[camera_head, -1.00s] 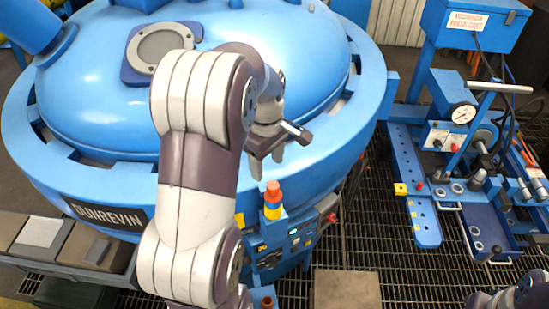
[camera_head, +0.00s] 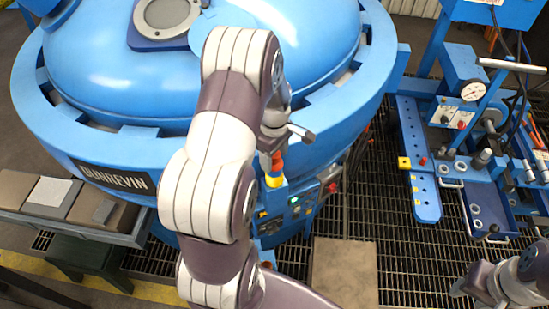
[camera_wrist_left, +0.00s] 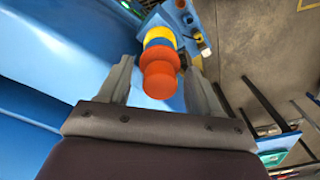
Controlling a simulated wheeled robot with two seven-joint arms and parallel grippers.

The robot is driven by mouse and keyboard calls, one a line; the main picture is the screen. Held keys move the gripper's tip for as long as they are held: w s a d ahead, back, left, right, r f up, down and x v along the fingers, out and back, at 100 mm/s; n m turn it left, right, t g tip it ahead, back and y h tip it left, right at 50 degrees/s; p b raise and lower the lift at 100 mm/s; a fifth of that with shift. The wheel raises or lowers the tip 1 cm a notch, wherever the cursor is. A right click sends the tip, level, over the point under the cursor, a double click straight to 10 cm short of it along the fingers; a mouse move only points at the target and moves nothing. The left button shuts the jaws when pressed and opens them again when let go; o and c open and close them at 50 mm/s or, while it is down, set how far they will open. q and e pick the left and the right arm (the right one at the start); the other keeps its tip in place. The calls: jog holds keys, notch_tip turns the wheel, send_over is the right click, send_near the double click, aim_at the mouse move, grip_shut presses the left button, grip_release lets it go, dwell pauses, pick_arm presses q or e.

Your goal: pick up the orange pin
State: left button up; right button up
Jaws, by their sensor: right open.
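The orange pin (camera_head: 277,161) stands upright on the blue control box at the front of the furnace, with a yellow collar (camera_head: 275,180) below it. In the left wrist view the round orange pin (camera_wrist_left: 158,78) lies between the two fingers of my left gripper (camera_wrist_left: 160,82), with a gap on each side. My left gripper (camera_head: 273,156) is open around or just above the pin's top; its fingers partly hide the pin in the head view. My right gripper (camera_head: 464,288) is at the lower right, open, well away from the pin.
The big blue furnace (camera_head: 230,75) rises right behind the pin. A control panel (camera_head: 298,204) with knobs and a red button is beside it. A blue press rig (camera_head: 455,150) with a gauge stands at the right. Dark grating floor (camera_head: 385,240) lies between.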

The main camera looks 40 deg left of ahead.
pick_arm(q)
jog(key=shift+a, duration=0.1)
jog(key=c, duration=0.5)
grip_shut()
